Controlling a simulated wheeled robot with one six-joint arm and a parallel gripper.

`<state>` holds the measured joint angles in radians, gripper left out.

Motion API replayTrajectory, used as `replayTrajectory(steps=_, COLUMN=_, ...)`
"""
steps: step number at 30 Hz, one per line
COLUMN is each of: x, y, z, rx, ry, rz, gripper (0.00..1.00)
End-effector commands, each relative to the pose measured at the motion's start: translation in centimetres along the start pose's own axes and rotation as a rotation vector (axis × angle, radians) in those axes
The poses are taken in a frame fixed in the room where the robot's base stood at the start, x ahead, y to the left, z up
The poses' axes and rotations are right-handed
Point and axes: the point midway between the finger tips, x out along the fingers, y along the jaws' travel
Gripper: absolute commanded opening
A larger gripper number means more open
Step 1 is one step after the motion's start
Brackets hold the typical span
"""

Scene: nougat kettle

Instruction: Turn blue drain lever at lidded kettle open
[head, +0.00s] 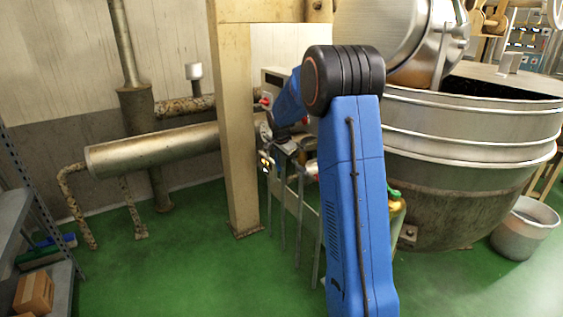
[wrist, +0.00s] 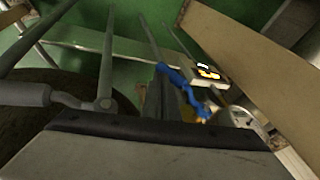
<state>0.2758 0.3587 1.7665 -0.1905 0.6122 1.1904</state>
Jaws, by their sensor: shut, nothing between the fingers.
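In the wrist view a blue lever (wrist: 182,88) lies slantwise near the middle, just beyond the dark edge at the bottom of the picture. Its lower end is near a small yellowish part, and I cannot tell its exact angle on the valve. In the head view the lever cannot be made out. A big round steel kettle (head: 450,195) stands at the right, with a shiny domed lid (head: 385,35) above its back left. My gripper (head: 266,162) is small and partly hidden at the end of my blue arm, left of the kettle. It is shut and empty, apart from the lever.
A beige post (head: 238,130) stands just left of my gripper. Thin metal legs are close below my gripper. A grey bucket (head: 522,228) stands at the right and a shelf (head: 15,215) at the left. Green floor lies open between.

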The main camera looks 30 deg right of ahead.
Motion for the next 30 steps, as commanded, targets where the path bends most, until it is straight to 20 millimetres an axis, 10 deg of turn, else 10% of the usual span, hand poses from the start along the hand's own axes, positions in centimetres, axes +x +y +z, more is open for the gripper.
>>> replayTrajectory(steps=13, x=3.4, y=-0.7, z=0.7, rx=-0.001, ry=-0.001, rz=0.001, gripper=0.0)
replayTrajectory(steps=30, x=1.1, y=-0.5, z=-0.1, rx=0.0, ry=0.001, rz=-0.002, gripper=0.0)
